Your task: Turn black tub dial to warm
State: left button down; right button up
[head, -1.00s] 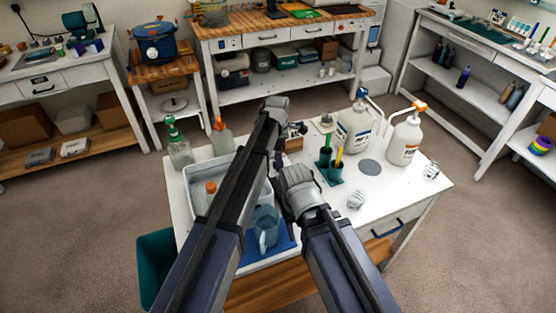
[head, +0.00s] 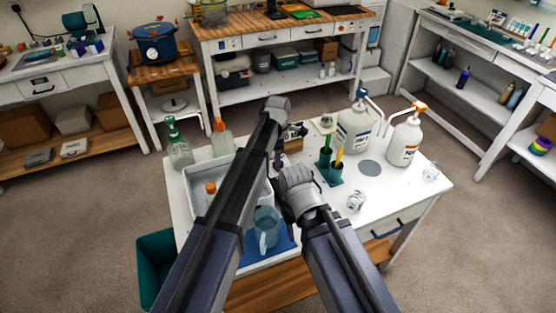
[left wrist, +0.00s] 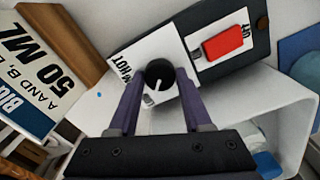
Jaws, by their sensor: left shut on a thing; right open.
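In the left wrist view the black dial (left wrist: 159,74) sits on a white label plate whose visible print includes "HOT". The dial carries a white pointer mark, aimed toward the lower part of that picture. My left gripper (left wrist: 160,82) is shut on the dial, a purple finger on each side. A red switch (left wrist: 223,43) on a white plate is beside it on the black panel (left wrist: 205,73). In the head view my left gripper (head: 279,157) is beyond my left forearm, which hides the dial. My right gripper (head: 290,212) is low over the table; its fingers are barely visible.
The white table (head: 400,190) holds a grey-white tray (head: 197,187), a blue jug (head: 266,226), two pump bottles (head: 356,128) (head: 405,140) and a green holder (head: 330,172). A "50 ML" sign (left wrist: 40,70) stands close to my left gripper.

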pick_arm(q)
jog(key=m, duration=0.4)
jog(key=shift+m, duration=2.3)
jog(key=shift+c, duration=1.7)
grip_release()
notch_tip(320, 180, up, 8)
jog(key=p, duration=0.8)
jog(key=shift+f, duration=0.1)
pick_arm(e)
notch_tip(320, 180, up, 8)
